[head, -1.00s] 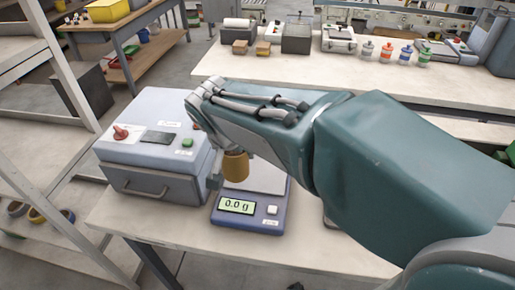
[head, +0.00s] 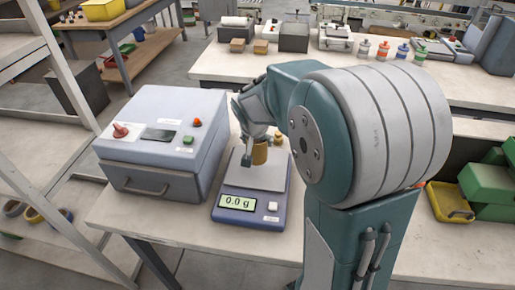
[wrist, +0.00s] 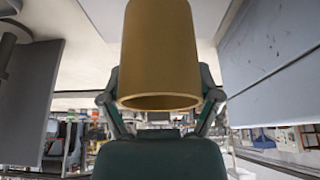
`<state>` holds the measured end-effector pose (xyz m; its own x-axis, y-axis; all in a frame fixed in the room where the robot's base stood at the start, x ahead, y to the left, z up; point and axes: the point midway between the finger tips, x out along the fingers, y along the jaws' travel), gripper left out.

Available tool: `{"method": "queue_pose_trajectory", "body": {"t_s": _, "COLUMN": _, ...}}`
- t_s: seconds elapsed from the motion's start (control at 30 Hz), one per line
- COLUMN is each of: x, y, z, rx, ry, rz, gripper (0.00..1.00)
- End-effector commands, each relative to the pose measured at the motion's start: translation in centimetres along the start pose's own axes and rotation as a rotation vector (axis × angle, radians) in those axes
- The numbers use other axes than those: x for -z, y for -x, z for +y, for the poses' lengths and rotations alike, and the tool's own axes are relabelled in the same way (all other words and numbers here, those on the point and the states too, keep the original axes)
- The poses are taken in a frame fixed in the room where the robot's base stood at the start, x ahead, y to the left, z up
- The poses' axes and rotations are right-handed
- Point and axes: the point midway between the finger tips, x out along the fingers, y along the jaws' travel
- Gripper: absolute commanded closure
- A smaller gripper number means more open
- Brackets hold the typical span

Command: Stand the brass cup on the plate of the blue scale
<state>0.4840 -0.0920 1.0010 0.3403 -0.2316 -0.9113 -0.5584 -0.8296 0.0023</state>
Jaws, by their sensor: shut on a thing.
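The brass cup (head: 260,154) is held by my gripper (head: 257,143), which is shut on it. The cup appears over the rear half of the plate (head: 258,173) of the blue scale (head: 236,206). The scale's display reads 0.0 g. I cannot clearly see the gap between the cup's base and the plate. In the wrist view the cup (wrist: 160,50) is large between the two fingers of my gripper (wrist: 160,98), with an open-looking rim at its lower end. My arm hides what is right of the scale.
A grey machine (head: 162,145) with knobs stands close left of the scale. A small brass-coloured item (head: 278,137) is behind the plate. A back bench (head: 235,67) holds boxes and several bottles. Bare table top (head: 190,225) lies in front of the grey machine.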

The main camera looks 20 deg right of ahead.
Motion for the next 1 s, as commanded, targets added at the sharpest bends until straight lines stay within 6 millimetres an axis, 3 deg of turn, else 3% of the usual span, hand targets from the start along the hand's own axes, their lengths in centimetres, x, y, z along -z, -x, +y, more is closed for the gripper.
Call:
{"method": "queue_pose_trajectory", "body": {"t_s": 0.2, "x": -1.0, "y": -3.0, "z": 0.2, "rx": -0.001, "ry": 0.0, "rz": -0.002, "gripper": 0.68}}
{"method": "queue_pose_trajectory", "body": {"t_s": 0.57, "x": -1.2, "y": -3.4, "z": 0.1, "rx": -0.001, "ry": 0.0, "rz": -0.001, "gripper": 0.68}}
{"method": "queue_pose_trajectory", "body": {"t_s": 0.6, "x": -1.2, "y": -3.3, "z": 0.1, "rx": -0.001, "ry": 0.0, "rz": -0.001, "gripper": 0.01}}
{"method": "queue_pose_trajectory", "body": {"t_s": 1.0, "x": -1.2, "y": -3.3, "z": 0.1, "rx": -0.001, "ry": 0.0, "rz": -0.001, "gripper": 0.0}}
